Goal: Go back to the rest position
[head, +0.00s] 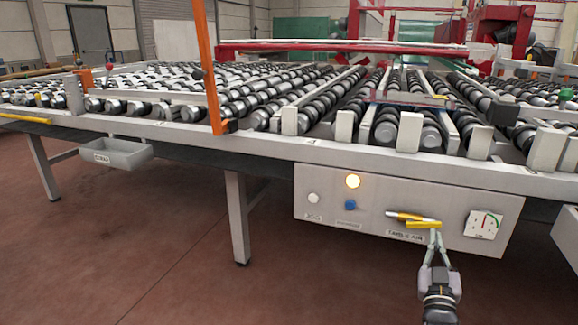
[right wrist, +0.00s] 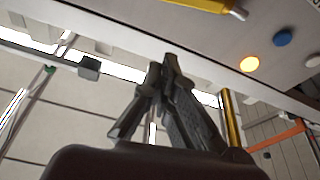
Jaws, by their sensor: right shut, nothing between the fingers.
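My right gripper (head: 436,236) is in front of the grey control panel (head: 275,205), just below the yellow lever (head: 425,224) above the "TABLE AIR" label. It is shut with nothing between its fingers. In the right wrist view the closed fingertips (right wrist: 164,65) point up, and the yellow lever (right wrist: 205,4) is at the top edge, apart from them. The head view does not make clear whether the fingertips touch the lever. My left gripper is in neither view.
A grey bin (head: 124,153) hangs at left. The red floor (head: 130,260) in front is clear.

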